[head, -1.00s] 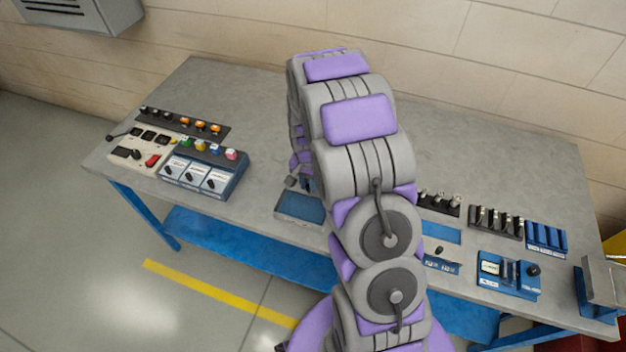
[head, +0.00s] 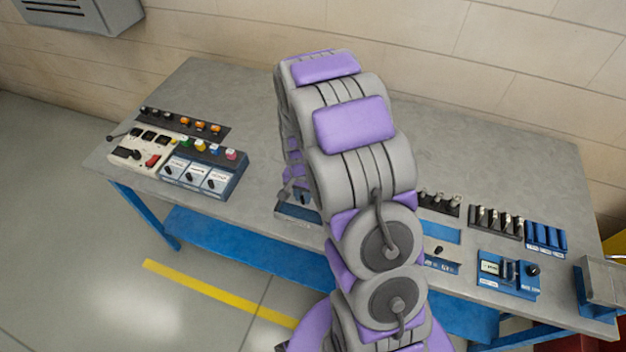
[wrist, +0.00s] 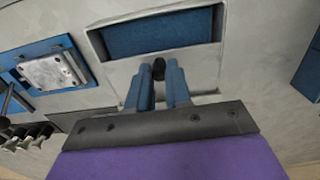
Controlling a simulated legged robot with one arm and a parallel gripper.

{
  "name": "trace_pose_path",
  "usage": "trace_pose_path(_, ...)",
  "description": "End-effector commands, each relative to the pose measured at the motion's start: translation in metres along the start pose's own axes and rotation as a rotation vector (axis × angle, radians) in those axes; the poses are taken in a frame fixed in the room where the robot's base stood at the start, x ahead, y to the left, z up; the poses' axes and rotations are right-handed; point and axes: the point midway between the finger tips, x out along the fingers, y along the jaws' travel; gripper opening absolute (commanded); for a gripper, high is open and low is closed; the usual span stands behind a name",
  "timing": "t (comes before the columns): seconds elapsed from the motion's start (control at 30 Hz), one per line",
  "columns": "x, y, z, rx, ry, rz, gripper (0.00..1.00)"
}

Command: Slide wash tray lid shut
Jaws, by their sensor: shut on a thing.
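The wash tray (wrist: 94,42) shows in the wrist view as a light grey frame with a blue inside (wrist: 160,32). Its grey lid (wrist: 205,70) covers the near part, and the far part is open. A small black knob (wrist: 159,66) stands on the lid. My gripper (wrist: 160,82) has its blue fingers closed around this knob. In the head view my arm hides most of the tray (head: 297,215); only its front left part shows.
A blue unit with a metal plate (wrist: 52,70) sits left of the tray in the wrist view. In the head view, switch panels (head: 205,172) stand on the left of the grey bench (head: 235,100), and sockets and blue fixtures (head: 508,272) on the right. The bench's back middle is clear.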

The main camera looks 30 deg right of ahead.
Motion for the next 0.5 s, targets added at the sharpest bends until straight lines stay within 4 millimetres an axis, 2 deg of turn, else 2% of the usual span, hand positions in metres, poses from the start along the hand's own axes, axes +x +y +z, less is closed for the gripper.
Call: trace_pose_path(0.5, -0.001, -0.001, 0.033, 0.000, 0.001, -0.002, 0.02)
